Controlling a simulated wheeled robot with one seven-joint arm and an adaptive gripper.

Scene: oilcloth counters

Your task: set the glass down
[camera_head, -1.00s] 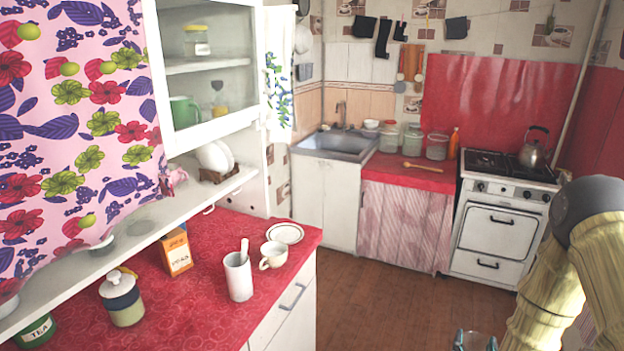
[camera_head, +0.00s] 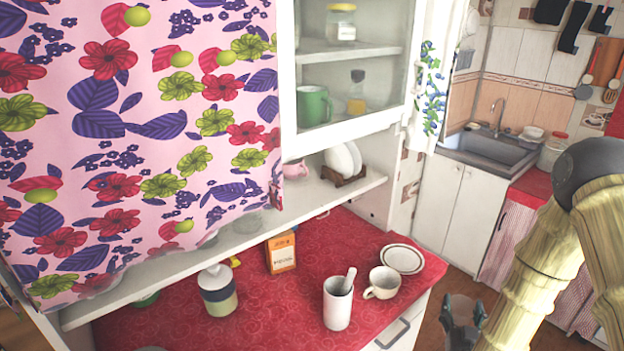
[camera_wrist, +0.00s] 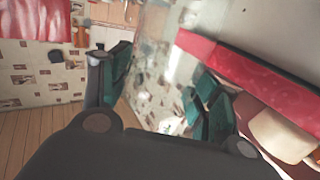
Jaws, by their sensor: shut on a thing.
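My gripper (camera_head: 463,318) is at the lower right in the head view, to the right of the red counter (camera_head: 290,300) and off its edge. In the wrist view its two dark green-grey fingers (camera_wrist: 160,92) are closed on the clear glass (camera_wrist: 160,70). The room shows through the glass with a bent look. Its rim and base are hard to make out. In the head view the glass can hardly be told from the fingers.
On the counter stand a white tumbler with a spoon (camera_head: 338,305), a cup (camera_head: 382,283), a plate (camera_head: 402,259), an orange carton (camera_head: 282,252) and a lidded jar (camera_head: 218,291). A shelf (camera_head: 330,196) overhangs the back. Bare cloth shows at the front and between items.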

